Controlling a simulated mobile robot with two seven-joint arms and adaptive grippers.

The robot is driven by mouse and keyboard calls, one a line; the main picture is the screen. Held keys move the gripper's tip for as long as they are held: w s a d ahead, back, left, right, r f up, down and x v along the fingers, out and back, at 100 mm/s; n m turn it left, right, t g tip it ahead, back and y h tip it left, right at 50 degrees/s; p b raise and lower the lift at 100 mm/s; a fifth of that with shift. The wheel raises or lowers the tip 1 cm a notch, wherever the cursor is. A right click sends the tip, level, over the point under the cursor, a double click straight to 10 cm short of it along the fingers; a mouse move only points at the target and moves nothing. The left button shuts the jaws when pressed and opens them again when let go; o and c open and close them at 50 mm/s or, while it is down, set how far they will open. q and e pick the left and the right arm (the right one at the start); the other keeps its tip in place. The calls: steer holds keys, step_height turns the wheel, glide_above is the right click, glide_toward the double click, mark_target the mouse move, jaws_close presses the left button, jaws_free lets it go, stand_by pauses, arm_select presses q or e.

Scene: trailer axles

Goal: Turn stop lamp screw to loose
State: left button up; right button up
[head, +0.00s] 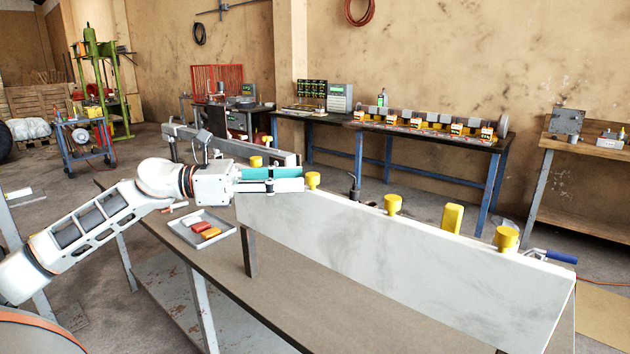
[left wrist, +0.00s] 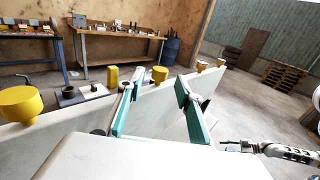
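I cannot tell which is the stop lamp screw. My left gripper (head: 303,179) is at the board's left end, with its teal fingertips beside the left screw in the head view. In the left wrist view its fingers (left wrist: 155,92) are spread apart with nothing seen held, and a yellow screw (left wrist: 160,74) shows beyond them. My right gripper (left wrist: 228,148) shows small and unclear at lower right.
A yellow block (head: 452,218) and a dark upright fitting (head: 355,188) are by the board's top. A blue-handled clamp (head: 550,256) is at its right end. A grey tray (head: 190,238) with red and orange pieces lies on the table (head: 290,300), whose front is clear.

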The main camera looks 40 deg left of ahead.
mark_target(313, 175)
arm_select(q)
steer(key=shift+b+x, duration=0.7)
steer(key=shift+x, duration=1.8)
jaws_close()
